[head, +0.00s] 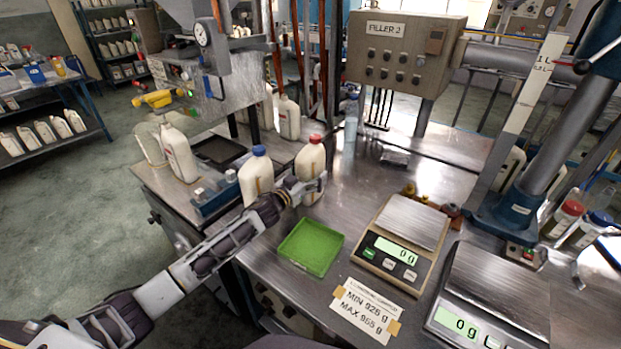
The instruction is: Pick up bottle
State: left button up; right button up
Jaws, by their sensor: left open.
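A white bottle with a red cap (311,158) stands upright on the metal bench, just left of the middle of the head view. A white bottle with a blue cap (256,172) stands to its left. My left arm reaches in from the lower left, and my left gripper (306,188) is open at the lower part of the red-capped bottle. The fingers overlap the bottle in the picture; whether they touch it I cannot tell. The gripper hides part of the bottle's lower body. My right gripper is not in view.
A green tray (311,248) lies in front of the bottles. Two scales, a near one (492,290) and a farther one (408,232), read 0 g, with a paper label (366,310) beside them. A blue press stand (510,212) is at right. Uncapped bottles stand farther left.

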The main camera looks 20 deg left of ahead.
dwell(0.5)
pick_arm(q)
grip_shut()
jog(key=shift+w+r, duration=0.1)
jog(key=shift+r, duration=0.1)
dwell(0.3)
